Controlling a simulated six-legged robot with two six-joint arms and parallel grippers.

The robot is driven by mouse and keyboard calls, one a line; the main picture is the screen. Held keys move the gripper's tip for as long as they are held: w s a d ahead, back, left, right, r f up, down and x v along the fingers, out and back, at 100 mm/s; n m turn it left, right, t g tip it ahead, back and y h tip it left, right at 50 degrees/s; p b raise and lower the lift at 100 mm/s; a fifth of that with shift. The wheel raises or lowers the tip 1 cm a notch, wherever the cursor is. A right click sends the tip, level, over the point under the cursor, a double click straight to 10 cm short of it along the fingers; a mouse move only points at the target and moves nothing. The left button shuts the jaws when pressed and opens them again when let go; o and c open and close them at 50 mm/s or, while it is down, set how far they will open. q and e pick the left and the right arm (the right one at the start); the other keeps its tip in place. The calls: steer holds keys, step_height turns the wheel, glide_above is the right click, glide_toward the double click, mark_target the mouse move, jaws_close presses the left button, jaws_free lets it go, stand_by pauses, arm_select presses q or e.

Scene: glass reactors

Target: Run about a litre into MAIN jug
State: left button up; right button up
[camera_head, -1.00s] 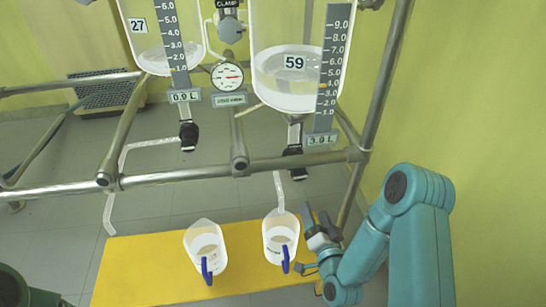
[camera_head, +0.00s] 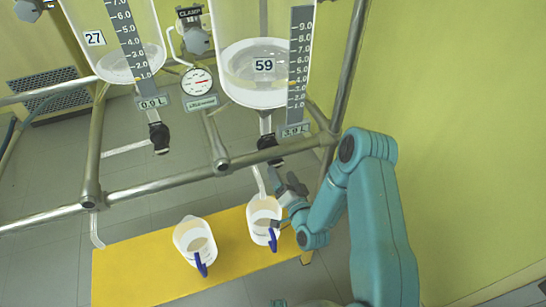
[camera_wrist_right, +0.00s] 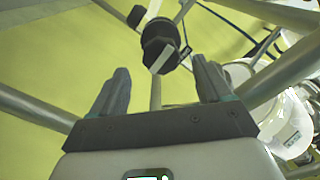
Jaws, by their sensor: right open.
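Two clear jugs with blue handles stand upright on the yellow bench top: a left jug (camera_head: 195,240) and a right jug (camera_head: 264,220). I cannot read which is MAIN. The right vessel (camera_head: 265,75), marked 59, holds clear liquid and its plate reads 3.0 L. Its black outlet valve (camera_head: 270,146) is above the right jug, with a pale tube below. My right gripper (camera_head: 290,188) is open, just below that valve. In the right wrist view, a black valve (camera_wrist_right: 160,42) lies ahead, between the open fingers (camera_wrist_right: 162,84), apart from them. My left gripper is out of view.
The left vessel (camera_head: 115,45), marked 27, has its own black valve (camera_head: 159,137) and little liquid. Metal rails (camera_head: 150,189) cross in front of the vessels and an upright post (camera_head: 350,75) stands at right. A pressure gauge (camera_head: 196,82) hangs between the vessels.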

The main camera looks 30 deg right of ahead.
mark_target(277, 165)
steer(key=x, duration=0.7)
steer(key=shift+a, duration=0.1)
steer(key=c, duration=1)
steer(key=shift+w+f+b, duration=0.1)
steer(key=shift+b, duration=0.35)
steer(key=n+b, duration=0.3)
steer(key=shift+f+n+b, duration=0.2)
steer(key=shift+n+b, duration=0.15)
steer(key=shift+n, duration=0.05)
steer(key=shift+r+n+b, duration=0.1)
steer(key=shift+n+b, duration=0.25)
steer(key=shift+n, duration=0.05)
steer(key=shift+r+n, duration=0.1)
steer(key=shift+n, duration=0.2)
steer(key=shift+r, duration=0.1)
